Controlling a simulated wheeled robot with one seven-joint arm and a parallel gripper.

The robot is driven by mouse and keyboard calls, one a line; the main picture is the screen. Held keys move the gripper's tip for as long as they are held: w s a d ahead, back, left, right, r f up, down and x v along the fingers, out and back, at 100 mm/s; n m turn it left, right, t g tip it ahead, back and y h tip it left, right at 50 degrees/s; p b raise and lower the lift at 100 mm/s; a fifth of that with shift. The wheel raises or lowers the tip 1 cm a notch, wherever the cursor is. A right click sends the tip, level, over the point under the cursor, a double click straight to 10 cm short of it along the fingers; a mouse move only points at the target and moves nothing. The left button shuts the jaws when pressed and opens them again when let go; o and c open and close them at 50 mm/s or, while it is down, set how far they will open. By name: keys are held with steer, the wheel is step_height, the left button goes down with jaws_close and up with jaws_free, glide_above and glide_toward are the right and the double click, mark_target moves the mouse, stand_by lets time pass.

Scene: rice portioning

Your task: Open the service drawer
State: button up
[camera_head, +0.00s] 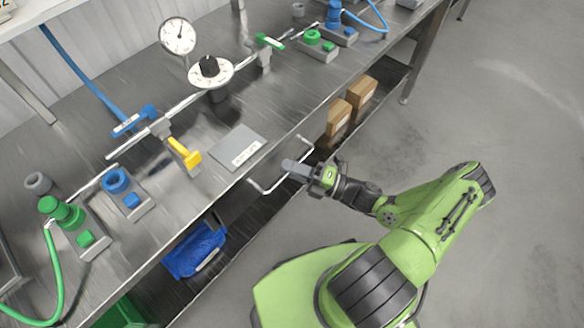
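The service drawer's pale bar handle (268,188) sticks out from the front edge of the steel bench. The drawer front is mostly hidden below the bench top, and I cannot tell whether it stands slightly open. My gripper (294,166) is at the handle, with its grey fingers across the middle of the bar. The fingers hide that part of the bar. I cannot tell whether they are closed on it or only over it.
The bench top carries a grey labelled plate (237,147), a yellow lever (185,153), a black knob (209,66) and a gauge (178,36). Cardboard boxes (339,117) and a blue bin (194,250) sit on the lower shelf. The floor at right is clear.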

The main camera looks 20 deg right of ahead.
jaws_close()
